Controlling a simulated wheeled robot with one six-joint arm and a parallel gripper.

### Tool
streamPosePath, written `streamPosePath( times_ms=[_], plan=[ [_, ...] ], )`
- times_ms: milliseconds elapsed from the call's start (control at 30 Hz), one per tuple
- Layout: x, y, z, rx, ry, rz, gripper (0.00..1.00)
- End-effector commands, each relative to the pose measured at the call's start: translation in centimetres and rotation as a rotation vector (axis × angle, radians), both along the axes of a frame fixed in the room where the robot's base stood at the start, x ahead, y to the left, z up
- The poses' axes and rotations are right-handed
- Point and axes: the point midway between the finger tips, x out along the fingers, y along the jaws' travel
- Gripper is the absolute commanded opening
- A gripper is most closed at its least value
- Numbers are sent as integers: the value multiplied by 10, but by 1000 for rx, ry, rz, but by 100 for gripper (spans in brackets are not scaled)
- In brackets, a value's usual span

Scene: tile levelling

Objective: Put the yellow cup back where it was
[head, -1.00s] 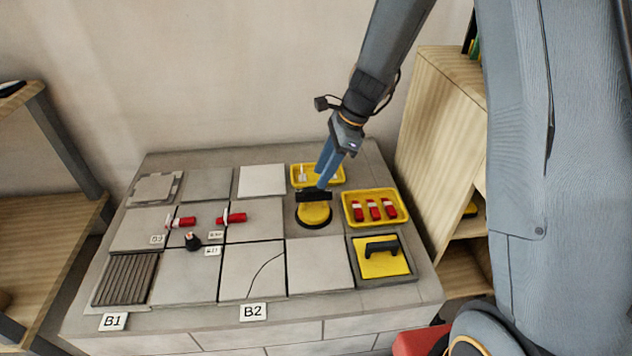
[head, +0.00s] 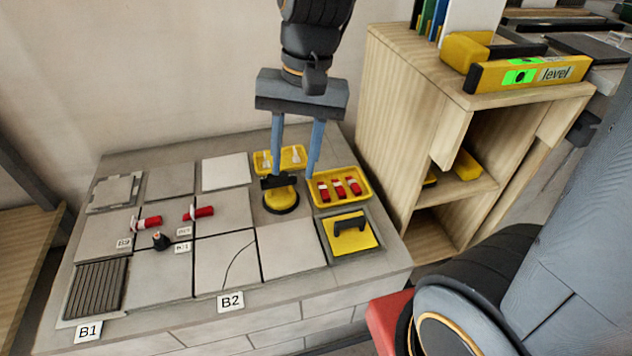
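The yellow cup (head: 281,201) is a round yellow suction cup with a black handle on top. In the head view it stands upright on a grey square in the tile grid, between the two yellow trays. My gripper (head: 295,172) is above and just behind it, pointing down. Its two blue fingers are wide apart with nothing between them. The left fingertip lies close to the black handle in the picture; I cannot tell whether it touches.
A yellow tray (head: 364,199) with red-and-white pieces is right of the cup. Another yellow tray (head: 302,167) is behind it. A yellow pad with a black handle (head: 351,232) lies in front right. Red clips (head: 198,213) lie on tiles left. A wooden shelf (head: 390,100) stands right.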

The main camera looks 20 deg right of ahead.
Motion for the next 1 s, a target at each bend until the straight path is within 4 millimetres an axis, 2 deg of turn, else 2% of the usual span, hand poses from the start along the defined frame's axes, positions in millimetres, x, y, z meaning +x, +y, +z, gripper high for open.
streamPosePath(
  times_ms=[33,100,200,300,433,1000],
  plan=[
    [-20,-1,6,-17,-27,111,36],
    [-41,-6,9,-40,-54,251,36],
    [-63,-12,11,-67,-80,404,36],
    [-76,-16,12,-84,-94,499,36],
    [-82,-19,11,-92,-100,545,36],
    [-81,-18,11,-92,-99,542,36]
  ],
)
